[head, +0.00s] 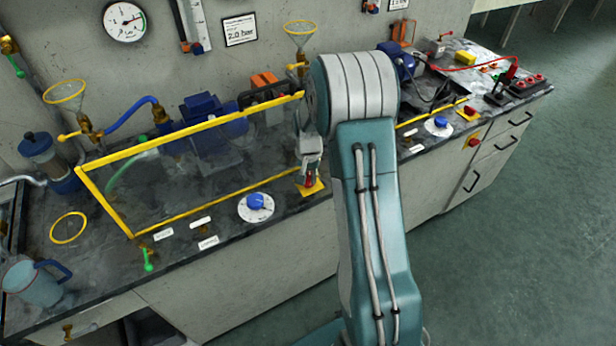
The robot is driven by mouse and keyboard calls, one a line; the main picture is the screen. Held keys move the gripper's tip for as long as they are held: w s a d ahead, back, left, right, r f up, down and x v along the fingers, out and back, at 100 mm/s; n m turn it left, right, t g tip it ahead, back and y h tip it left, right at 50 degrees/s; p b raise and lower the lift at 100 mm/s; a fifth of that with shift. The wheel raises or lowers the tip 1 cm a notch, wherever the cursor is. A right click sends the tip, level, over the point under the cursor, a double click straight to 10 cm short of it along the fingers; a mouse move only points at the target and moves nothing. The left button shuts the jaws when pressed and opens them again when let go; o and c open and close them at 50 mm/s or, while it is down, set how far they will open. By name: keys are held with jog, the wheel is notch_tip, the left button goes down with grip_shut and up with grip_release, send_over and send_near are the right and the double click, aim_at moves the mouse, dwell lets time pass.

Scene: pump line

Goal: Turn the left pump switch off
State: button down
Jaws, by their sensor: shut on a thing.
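The left pump switch (309,185) is a red knob on a yellow plate at the front edge of the dark worktop, in the middle of the head view. My gripper (310,171) points down from my arm and is shut on the red knob. Its fingers cover the upper part of the knob, so the switch's exact angle is hard to read. A second red switch on a yellow plate (469,112) sits farther right, clear of my arm.
A yellow-edged clear guard (160,134) stands just left of my gripper, before a blue pump (207,118). A blue dial (257,202) lies left of the switch. A pressure gauge (125,22) hangs on the wall. A jug (32,284) stands at far left. Floor at right is clear.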

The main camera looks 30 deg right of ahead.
aim_at(308, 177)
jog(key=n, duration=0.4)
jog(key=shift+w+d+r+n, duration=0.1)
jog(key=shift+w+r+n, duration=0.05)
jog(key=shift+w+n, duration=0.15)
jog(key=shift+n, duration=1.6)
jog(key=c, duration=0.7)
grip_release()
jog(key=shift+o, duration=0.5)
jog(key=shift+s, duration=0.1)
notch_tip(308, 177, up, 12)
